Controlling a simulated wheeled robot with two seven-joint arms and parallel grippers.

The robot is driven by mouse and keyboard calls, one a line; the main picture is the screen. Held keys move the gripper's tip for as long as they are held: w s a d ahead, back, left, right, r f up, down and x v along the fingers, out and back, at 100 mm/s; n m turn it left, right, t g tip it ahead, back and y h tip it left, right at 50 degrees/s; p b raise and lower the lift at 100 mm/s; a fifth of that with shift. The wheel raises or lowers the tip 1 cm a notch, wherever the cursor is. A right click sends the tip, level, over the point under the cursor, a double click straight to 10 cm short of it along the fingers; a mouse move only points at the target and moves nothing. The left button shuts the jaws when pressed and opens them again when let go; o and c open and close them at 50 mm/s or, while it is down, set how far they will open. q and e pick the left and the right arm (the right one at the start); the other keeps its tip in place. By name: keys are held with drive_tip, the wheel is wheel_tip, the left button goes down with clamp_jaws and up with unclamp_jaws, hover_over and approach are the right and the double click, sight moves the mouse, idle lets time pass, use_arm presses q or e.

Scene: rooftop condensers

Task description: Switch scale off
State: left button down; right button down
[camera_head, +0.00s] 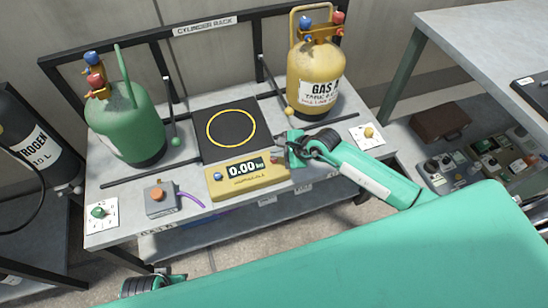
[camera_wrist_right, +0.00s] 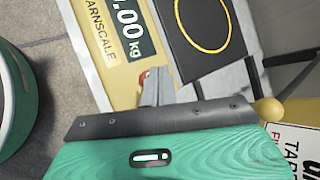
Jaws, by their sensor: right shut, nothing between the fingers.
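The scale has a yellow front box (camera_head: 247,184) with a lit display (camera_head: 244,168) reading 0.00. Its black platform (camera_head: 229,131) with a yellow ring is empty. A blue button (camera_head: 218,176) is left of the display. My right gripper (camera_head: 290,150) is shut and empty at the box's right end. In the right wrist view its fingertips (camera_wrist_right: 155,86) are over the yellow box, right beside a small red button (camera_wrist_right: 145,75), mostly hidden behind them. I cannot tell whether they touch it. My left gripper's fingers are out of view.
A green cylinder (camera_head: 125,128) stands left of the platform and a yellow gas cylinder (camera_head: 314,82) right of it. A grey box with an orange button (camera_head: 158,194) and a green knob (camera_head: 98,212) are at the bench's front left. A yellow knob (camera_head: 369,133) is at the right.

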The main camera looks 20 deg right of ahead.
drive_tip(key=shift+f, duration=0.1)
drive_tip(key=shift+f+b, duration=0.35)
drive_tip(key=shift+b, duration=0.05)
idle(0.4)
drive_tip(key=shift+f+b, duration=0.4)
drive_tip(key=shift+f, duration=0.2)
idle(0.4)
drive_tip(key=shift+r, duration=0.15)
drive_tip(key=shift+r+p, duration=0.75)
drive_tip(key=shift+r, duration=0.1)
